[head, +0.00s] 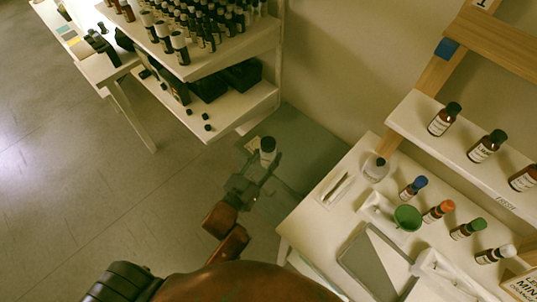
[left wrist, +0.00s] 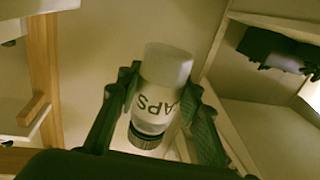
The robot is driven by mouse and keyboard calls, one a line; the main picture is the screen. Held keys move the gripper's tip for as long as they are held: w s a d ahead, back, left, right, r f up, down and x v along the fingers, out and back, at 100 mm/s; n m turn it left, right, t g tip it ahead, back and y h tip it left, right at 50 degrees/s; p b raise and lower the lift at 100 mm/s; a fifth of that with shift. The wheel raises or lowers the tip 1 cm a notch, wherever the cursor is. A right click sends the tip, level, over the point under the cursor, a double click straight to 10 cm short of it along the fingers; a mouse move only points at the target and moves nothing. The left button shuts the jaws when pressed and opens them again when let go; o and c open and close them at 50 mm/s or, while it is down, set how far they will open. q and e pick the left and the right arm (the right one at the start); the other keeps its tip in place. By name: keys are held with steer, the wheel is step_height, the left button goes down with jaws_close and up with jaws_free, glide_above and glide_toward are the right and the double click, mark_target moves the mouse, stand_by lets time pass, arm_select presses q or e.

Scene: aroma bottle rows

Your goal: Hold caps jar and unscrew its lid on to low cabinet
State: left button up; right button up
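The caps jar is a white jar lettered "APS" in the left wrist view (left wrist: 160,95), with a dark ribbed lid (left wrist: 145,138) at its lower end in that picture. My left gripper (left wrist: 153,100) has one finger on each side of the jar and is shut on it. The low cabinet's grey-green top (head: 312,138) lies behind and below the jar. My right gripper is not in view.
A white shelf unit (head: 238,48) with many bottles and black bins (head: 240,74) stands at upper left.

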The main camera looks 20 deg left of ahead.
arm_select(q)
jaws_close()
stand_by(0.4)
steer(key=shift+s+f, duration=0.15)
steer(key=shift+s, duration=0.1)
steer(key=s, duration=0.1)
steer(key=s+n+y, duration=0.1)
steer(key=s+y, duration=0.1)
steer(key=s, duration=0.1)
steer(key=shift+a+f+n, duration=0.25)
steer(key=shift+a+n, duration=0.05)
step_height(320, 180, up, 16)
steer(key=p, duration=1.4)
glide_above(263, 162)
steer(key=s, duration=0.7)
steer(key=shift+y, duration=0.3)
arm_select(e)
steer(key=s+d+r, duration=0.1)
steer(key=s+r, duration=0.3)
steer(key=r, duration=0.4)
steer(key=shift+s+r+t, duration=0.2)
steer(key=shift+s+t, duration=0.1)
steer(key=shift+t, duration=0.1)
